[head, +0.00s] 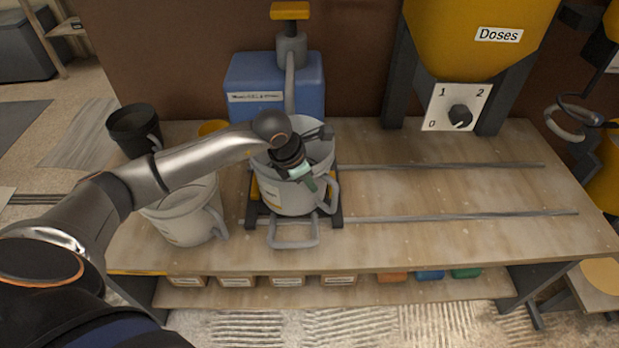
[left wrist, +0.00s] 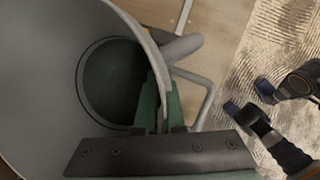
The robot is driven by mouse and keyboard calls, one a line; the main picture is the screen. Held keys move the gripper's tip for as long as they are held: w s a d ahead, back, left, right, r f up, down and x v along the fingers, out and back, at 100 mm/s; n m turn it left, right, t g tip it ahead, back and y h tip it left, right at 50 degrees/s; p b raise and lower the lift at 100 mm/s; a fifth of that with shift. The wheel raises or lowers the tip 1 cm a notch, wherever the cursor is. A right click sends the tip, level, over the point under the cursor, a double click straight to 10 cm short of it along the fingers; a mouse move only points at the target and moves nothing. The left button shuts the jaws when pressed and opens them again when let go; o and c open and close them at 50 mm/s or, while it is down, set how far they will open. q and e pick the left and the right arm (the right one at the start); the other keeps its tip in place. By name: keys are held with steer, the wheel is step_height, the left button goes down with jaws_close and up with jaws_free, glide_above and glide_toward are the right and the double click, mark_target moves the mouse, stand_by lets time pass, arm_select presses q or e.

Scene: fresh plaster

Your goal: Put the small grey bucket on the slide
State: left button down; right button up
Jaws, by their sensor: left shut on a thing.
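The small grey bucket (head: 290,197) stands upright over the slide (head: 337,213), a dark frame with yellow parts and a grey front handle. It looks seated there, though its underside is hidden. My left gripper (head: 308,178) is shut on the bucket's rim, at the side near its handle. In the left wrist view the green fingers (left wrist: 160,108) pinch the wall of the bucket (left wrist: 40,80), and its inside looks empty. My right gripper does not show clearly in either view.
Another light grey bucket (head: 188,222) stands left of the slide, and a black bucket (head: 134,133) behind it. A blue tank (head: 262,85) is behind the slide. Two rails (head: 450,216) run right, with clear bench around them, below the yellow Doses hopper (head: 480,45) and its dial (head: 459,115).

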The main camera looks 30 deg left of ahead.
arm_select(q)
steer(key=shift+w+a+f, duration=0.45)
steer(key=shift+w+f, duration=0.1)
steer(key=shift+w, duration=0.25)
steer(key=shift+w+a+f, duration=0.45)
steer(key=shift+w+f, duration=0.1)
steer(key=shift+w, duration=0.25)
steer(key=c, duration=1.5)
jaws_free()
steer(key=shift+s+f, duration=0.15)
steer(key=shift+f, duration=0.05)
steer(key=o, duration=0.5)
steer(key=shift+r, duration=0.1)
